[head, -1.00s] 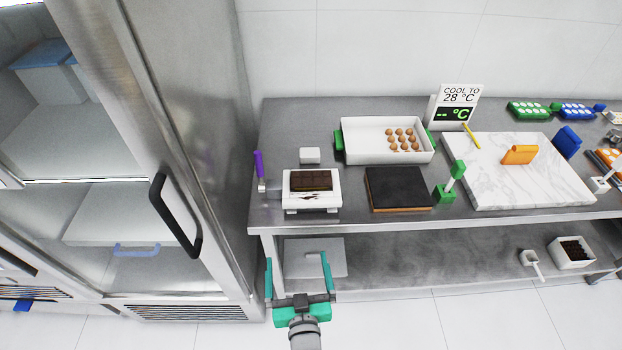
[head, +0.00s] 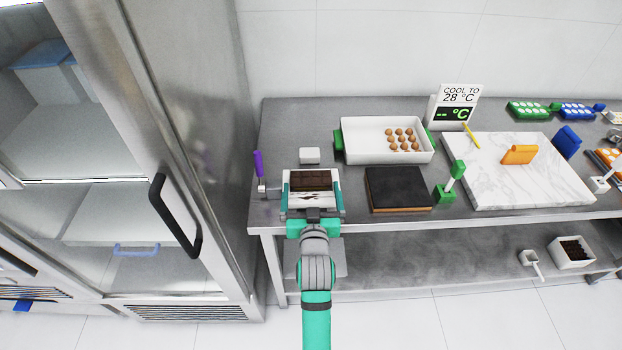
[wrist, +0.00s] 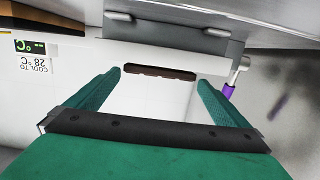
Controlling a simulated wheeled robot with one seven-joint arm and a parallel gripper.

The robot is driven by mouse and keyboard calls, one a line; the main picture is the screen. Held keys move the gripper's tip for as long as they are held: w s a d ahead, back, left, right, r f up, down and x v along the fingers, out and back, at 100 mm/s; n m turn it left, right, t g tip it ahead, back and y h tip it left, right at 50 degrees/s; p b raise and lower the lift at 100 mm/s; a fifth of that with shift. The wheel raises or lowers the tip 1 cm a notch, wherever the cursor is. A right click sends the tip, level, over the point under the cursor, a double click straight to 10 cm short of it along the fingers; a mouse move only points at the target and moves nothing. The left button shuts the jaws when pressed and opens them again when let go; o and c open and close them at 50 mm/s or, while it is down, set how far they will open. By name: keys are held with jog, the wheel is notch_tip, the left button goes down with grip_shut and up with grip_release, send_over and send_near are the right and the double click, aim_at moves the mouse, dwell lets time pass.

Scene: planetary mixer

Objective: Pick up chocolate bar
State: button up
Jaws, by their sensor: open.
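The dark brown chocolate bar (head: 312,178) lies on a white stand (head: 329,189) at the left end of the steel table. In the wrist view the chocolate bar (wrist: 160,71) shows as a thin dark strip ahead, between the fingertips. My gripper (head: 313,192) is open and empty, with one teal finger on each side of the bar in the head view. In the wrist view my gripper (wrist: 160,80) has its fingers wide apart, and the bar appears slightly beyond their tips. The fingers and palm hide part of the stand.
A dark slab on a wooden base (head: 398,190) lies to the right. A white tray (head: 360,150) of brown balls and a small white block (head: 309,155) are behind. A steel cabinet (head: 195,120) stands left.

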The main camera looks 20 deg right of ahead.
aim_at(311, 183)
jog(key=shift+x, duration=3)
jog(key=shift+f, duration=0.1)
jog(key=c, duration=0.8)
